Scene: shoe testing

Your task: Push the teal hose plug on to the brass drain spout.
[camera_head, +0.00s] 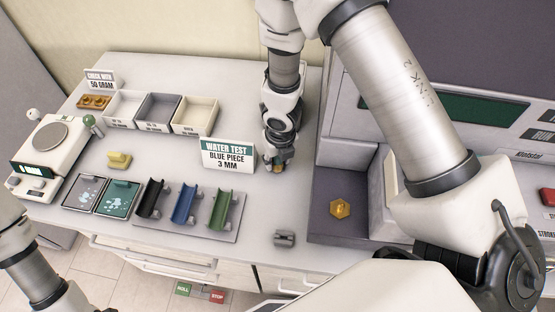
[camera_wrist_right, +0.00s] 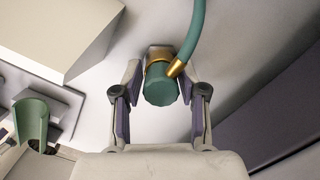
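The teal hose plug (camera_wrist_right: 161,91) is in the right wrist view, with a brass band (camera_wrist_right: 159,64) behind it. A teal hose (camera_wrist_right: 193,28) runs up from a brass fitting at its side. I cannot tell whether the band is the drain spout or part of the plug. My right gripper (camera_wrist_right: 161,112) is open, its two fingers on either side of the plug with gaps showing. In the head view the right gripper (camera_head: 275,162) points down at the worktop, mostly hiding the plug; a little brass shows below it. My left arm enters at lower left; its gripper is out of frame.
A "WATER TEST, BLUE PIECE, 3 MM" sign (camera_head: 229,155) stands left of the right gripper. Black, blue and green channels (camera_head: 221,210) lie in front of it. A small grey block (camera_head: 285,239) is near the front edge. A dark raised unit (camera_head: 320,213) stands to the right.

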